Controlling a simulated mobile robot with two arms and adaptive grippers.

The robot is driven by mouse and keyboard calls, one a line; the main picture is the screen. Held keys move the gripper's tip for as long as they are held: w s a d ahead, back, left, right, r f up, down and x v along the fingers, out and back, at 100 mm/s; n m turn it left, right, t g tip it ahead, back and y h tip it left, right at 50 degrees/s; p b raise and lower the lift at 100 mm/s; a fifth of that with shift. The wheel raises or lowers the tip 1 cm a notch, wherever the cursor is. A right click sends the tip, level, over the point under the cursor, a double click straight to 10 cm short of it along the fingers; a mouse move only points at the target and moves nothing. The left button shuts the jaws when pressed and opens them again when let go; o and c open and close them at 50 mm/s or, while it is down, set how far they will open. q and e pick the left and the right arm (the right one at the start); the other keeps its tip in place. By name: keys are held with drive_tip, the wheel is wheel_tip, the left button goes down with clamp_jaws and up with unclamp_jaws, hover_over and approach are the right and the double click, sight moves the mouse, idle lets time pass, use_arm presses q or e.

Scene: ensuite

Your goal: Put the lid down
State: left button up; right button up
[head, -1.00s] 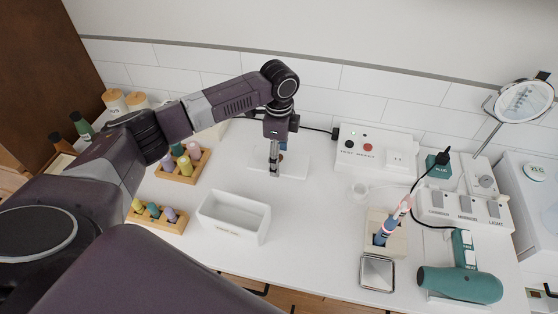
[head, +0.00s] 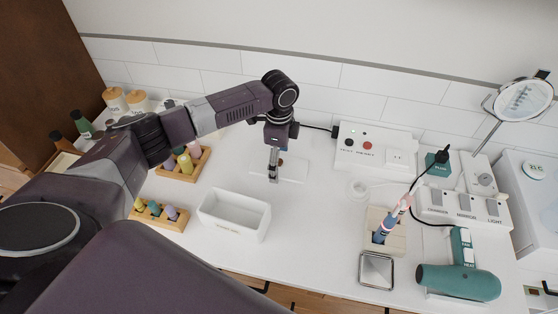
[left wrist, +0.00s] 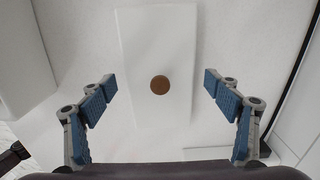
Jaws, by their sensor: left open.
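The lid is a flat white rectangle (head: 296,170) on the white counter, behind the open white box (head: 234,222). In the left wrist view the lid (left wrist: 158,35) lies flat below me, with a round brown knob (left wrist: 160,85) near the middle of the picture. The knob also shows in the head view (head: 281,161), beside my fingers. My left gripper (head: 273,179) is over the lid. In the left wrist view its blue-padded fingers (left wrist: 160,84) are spread wide either side of the knob, touching nothing that I can see. My right gripper is not in view.
Racks of coloured bottles (head: 183,163) stand left of the lid. A white switch box (head: 376,147) is at the back right. A toothbrush holder (head: 384,230), a square mirror-like dish (head: 377,270) and a teal hair dryer (head: 460,282) are to the right.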

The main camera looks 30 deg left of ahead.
use_arm(q)
drive_tip(key=shift+r, duration=0.5)
wheel_tip(320, 180, up, 11)
drive_tip(key=b, duration=0.2)
drive_tip(key=shift+r+b, duration=0.15)
drive_tip(key=shift+b, duration=0.15)
drive_tip(key=shift+r, duration=0.1)
